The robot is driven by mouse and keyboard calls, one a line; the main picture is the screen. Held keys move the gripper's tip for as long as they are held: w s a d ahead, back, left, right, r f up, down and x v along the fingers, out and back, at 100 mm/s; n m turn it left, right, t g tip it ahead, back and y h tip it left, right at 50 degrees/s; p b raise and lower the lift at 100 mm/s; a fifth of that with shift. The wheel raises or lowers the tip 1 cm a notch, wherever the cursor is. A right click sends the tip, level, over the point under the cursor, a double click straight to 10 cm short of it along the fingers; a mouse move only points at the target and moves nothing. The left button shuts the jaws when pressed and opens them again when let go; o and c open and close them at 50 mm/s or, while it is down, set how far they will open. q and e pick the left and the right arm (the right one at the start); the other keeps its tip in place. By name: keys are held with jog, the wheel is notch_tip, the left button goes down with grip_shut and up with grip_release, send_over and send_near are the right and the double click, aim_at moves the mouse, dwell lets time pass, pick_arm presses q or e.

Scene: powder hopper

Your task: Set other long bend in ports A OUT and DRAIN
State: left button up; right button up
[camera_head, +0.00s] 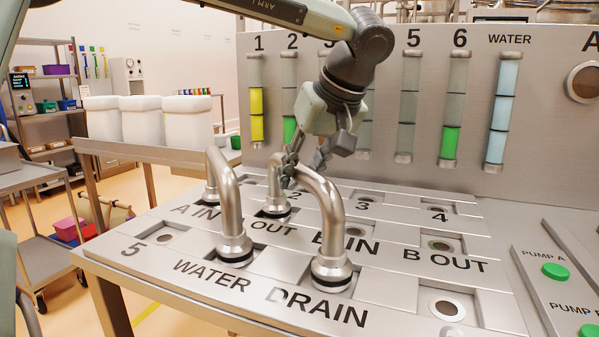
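One long steel bend (228,190) stands upright with its far end at A IN and its near end at WATER. The other long bend (333,225) stands with its far end at A OUT and its near end at DRAIN. Both its flanged ends appear to sit at the ports, but full seating cannot be told. My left gripper (303,174) points down at the top of this second bend, its fingers apart and close around or just above the pipe. Whether they touch it is unclear. My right gripper is not in view.
Several other ports, numbered or labelled B IN and B OUT, lie in the sloping steel panel (390,297). Behind stands an upright panel with coloured tubes, including the water tube (503,95). Green pump buttons (556,271) are at right. White containers (188,121) stand at left.

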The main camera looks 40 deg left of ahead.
pick_arm(q)
jog(key=o, duration=0.4)
jog(key=shift+r, duration=0.1)
jog(key=shift+o, duration=0.3)
jog(key=v, duration=1.2)
jog(key=shift+s, duration=0.1)
